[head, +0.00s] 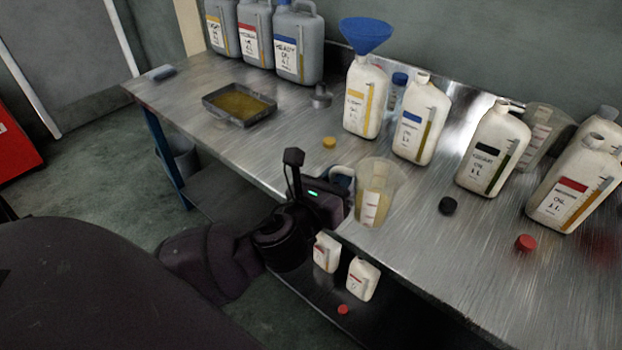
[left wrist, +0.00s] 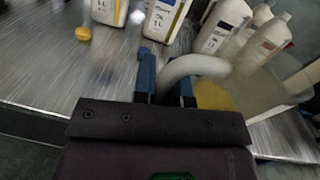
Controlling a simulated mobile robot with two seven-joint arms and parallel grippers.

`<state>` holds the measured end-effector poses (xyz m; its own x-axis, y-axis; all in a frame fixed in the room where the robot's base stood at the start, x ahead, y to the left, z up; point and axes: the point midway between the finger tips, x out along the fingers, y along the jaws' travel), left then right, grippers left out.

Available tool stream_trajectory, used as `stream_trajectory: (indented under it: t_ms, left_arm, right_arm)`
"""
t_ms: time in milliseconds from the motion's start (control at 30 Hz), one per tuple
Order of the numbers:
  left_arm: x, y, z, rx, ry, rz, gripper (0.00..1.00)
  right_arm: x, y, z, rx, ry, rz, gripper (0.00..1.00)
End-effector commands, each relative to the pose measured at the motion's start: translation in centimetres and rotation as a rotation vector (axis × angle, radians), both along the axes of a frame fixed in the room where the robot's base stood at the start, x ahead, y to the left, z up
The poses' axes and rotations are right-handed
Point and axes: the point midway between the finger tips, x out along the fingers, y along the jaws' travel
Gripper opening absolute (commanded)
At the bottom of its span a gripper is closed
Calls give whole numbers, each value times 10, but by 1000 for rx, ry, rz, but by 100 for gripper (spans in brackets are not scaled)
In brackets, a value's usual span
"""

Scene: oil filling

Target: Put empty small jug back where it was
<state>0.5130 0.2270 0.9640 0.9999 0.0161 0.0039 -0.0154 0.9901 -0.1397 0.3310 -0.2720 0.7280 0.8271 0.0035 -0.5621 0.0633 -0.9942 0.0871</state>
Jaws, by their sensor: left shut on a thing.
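The small jug (head: 378,195) is translucent, with a white label and a yellowish tint inside. It is upright at the front edge of the metal table. My left gripper (head: 343,183) is shut on its handle (left wrist: 195,66), from the left side. In the left wrist view the handle passes between the two blue-sided fingers (left wrist: 166,78), and yellow shows inside the jug (left wrist: 214,96). I cannot tell whether this is oil or residue, or whether the base touches the table. My right gripper is not in view.
A bottle with a blue funnel (head: 366,35) and several white oil bottles (head: 421,120) stand behind. A larger clear jug (head: 548,130) is at the right. Yellow (head: 329,142), black (head: 447,206) and red (head: 525,243) caps lie on the table. An oil tray (head: 262,115) is left.

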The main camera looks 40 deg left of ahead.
Motion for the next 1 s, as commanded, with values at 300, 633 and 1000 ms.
stream_trajectory:
  t_ms: [300,633,1000]
  left_arm:
    - [48,53,91,11,-16,8,0]
    - [103,127,136,16,-4,-48,0]
    - [132,180,133,13,2,-191,0]
  right_arm:
    - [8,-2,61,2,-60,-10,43]
    - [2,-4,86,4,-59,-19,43]
    - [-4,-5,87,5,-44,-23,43]
